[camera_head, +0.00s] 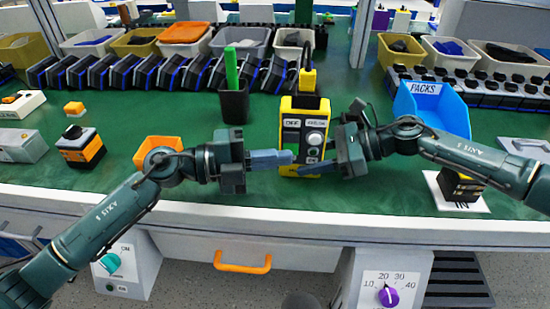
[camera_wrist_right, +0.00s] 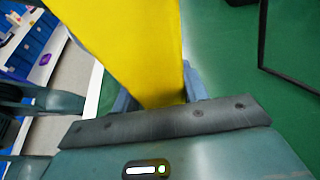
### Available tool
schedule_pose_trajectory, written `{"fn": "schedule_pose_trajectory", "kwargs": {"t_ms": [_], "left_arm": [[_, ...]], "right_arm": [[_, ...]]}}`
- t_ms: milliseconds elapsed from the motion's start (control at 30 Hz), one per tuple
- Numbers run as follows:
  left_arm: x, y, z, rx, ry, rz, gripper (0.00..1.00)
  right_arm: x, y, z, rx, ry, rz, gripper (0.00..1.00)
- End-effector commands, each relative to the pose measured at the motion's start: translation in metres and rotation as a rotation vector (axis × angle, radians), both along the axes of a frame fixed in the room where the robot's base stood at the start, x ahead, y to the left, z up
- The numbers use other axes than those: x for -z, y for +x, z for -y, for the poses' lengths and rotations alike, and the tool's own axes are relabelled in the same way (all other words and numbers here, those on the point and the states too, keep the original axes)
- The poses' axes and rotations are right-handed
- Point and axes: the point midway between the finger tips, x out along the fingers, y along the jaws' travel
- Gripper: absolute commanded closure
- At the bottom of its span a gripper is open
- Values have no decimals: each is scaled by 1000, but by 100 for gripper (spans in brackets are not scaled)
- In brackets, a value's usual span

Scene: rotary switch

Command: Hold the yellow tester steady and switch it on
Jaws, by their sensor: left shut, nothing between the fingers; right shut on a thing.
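The yellow tester (camera_head: 291,104) stands upright on the green bench. Its dark front carries white labels, one reading OFF, and a round light knob (camera_head: 315,138). My right gripper (camera_head: 325,163) is shut on the tester's lower right part. In the right wrist view the tester's yellow body (camera_wrist_right: 130,45) fills the space between the right fingers (camera_wrist_right: 158,92). My left gripper (camera_head: 288,157) is shut and empty, its fingertips just in front of the tester's lower left face, left of and below the knob. I cannot tell whether they touch the tester. The fingers hide part of the lower face.
A black cup (camera_head: 233,105) with a green marker stands left of the tester. An orange bin (camera_head: 158,148) sits behind my left arm. A blue PACKS bin (camera_head: 440,110) is behind my right arm. A row of dark devices and several bins line the back.

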Motion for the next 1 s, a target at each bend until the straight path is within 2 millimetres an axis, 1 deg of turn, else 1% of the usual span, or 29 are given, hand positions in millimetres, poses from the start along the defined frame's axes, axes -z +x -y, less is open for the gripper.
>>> {"fn": "schedule_pose_trajectory", "kwargs": {"t_ms": [100,233,500,567,800,900,1000], "left_arm": [[1,2,0,0,-1,17,100],[3,9,0,-1,-3,94,100],[3,7,-3,-1,0,89,100],[3,6,-9,-3,1,88,100],[3,-4,-47,-2,2,87,100],[3,-7,-61,-2,1,87,100],[2,-9,-69,-1,0,88,100]], "right_arm": [[0,0,0,0,0,0,80],[0,0,0,0,0,0,80],[0,0,0,-1,0,0,80],[0,0,0,-1,0,0,80],[0,0,0,-1,0,0,80],[0,0,0,-1,0,0,80],[0,0,0,-1,0,0,80]]}}
